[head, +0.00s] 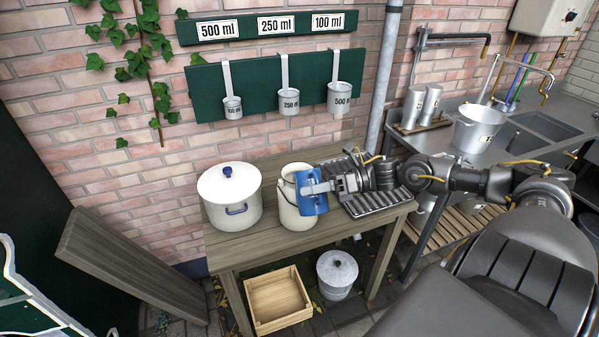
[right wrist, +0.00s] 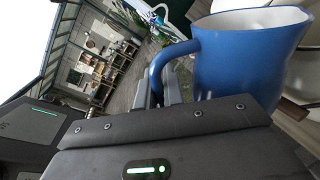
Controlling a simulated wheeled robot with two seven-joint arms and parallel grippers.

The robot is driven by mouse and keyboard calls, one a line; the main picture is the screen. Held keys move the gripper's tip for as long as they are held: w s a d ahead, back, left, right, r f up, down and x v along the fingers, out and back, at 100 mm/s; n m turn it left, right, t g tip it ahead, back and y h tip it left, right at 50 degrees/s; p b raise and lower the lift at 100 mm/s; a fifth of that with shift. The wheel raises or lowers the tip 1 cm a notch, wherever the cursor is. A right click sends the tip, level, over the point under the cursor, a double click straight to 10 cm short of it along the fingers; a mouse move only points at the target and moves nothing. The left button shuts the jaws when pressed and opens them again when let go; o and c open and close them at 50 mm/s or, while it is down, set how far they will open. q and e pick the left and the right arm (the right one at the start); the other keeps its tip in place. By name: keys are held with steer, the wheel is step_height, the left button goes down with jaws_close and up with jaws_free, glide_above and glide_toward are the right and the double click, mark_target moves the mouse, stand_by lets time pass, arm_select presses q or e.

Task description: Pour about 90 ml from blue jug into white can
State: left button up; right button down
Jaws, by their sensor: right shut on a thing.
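The blue jug (head: 314,201) is in my right gripper (head: 322,186), which is shut on its handle. In the right wrist view the jug (right wrist: 240,65) shows its white inside rim and blue handle; no liquid can be made out. The jug looks tilted and is held against or just in front of the right side of the white can (head: 288,212). The can stands upright on the wooden table, its mouth partly visible and its right side hidden by the jug. I cannot tell whether they touch. My left gripper is not in view.
A white pot with a blue-knobbed lid (head: 230,199) stands left of the can. A dark ribbed tray (head: 378,204) lies to the right, under my right arm. Measuring cups (head: 289,101) hang on the wall rail. A wooden crate (head: 278,301) and lidded grey bucket (head: 337,274) are below the table.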

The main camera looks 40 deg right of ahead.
mark_target(303, 172)
steer(key=shift+w+d+r+m+p, duration=0.15)
steer(key=shift+w+r+m+p, duration=0.2)
steer(key=shift+r, duration=0.25)
steer(key=shift+w+d+r+m+p, duration=0.1)
steer(key=shift+w+r+m+p, duration=0.15)
steer(key=shift+r+m, duration=0.3)
steer(key=shift+w+d+r+m+g+p, duration=0.15)
steer(key=shift+w+r+m+g+p, duration=0.15)
steer(key=shift+r+m+p, duration=0.25)
steer(key=shift+w+r+p, duration=0.2)
steer(key=shift+r+p, duration=0.15)
steer(key=shift+w+d+r+m+p, duration=0.15)
steer(key=shift+w+r+m+p, duration=0.1)
steer(key=shift+r+m+p, duration=0.15)
steer(key=shift+f+g, duration=0.15)
steer(key=shift+g, duration=0.15)
steer(key=shift+w+m, duration=0.1)
steer(key=shift+m, duration=0.15)
steer(key=shift+w+d+m, duration=0.25)
steer(key=shift+w+m, duration=0.25)
steer(key=shift+w, duration=0.2)
steer(key=shift+w+d+r+m+g+b, duration=0.15)
steer(key=shift+w+d+m+b, duration=0.1)
steer(key=shift+w+b, duration=0.2)
steer(key=shift+w+d+r+m+g+b, duration=0.15)
steer(key=shift+w+m+b, duration=0.15)
steer(key=shift+b, duration=0.25)
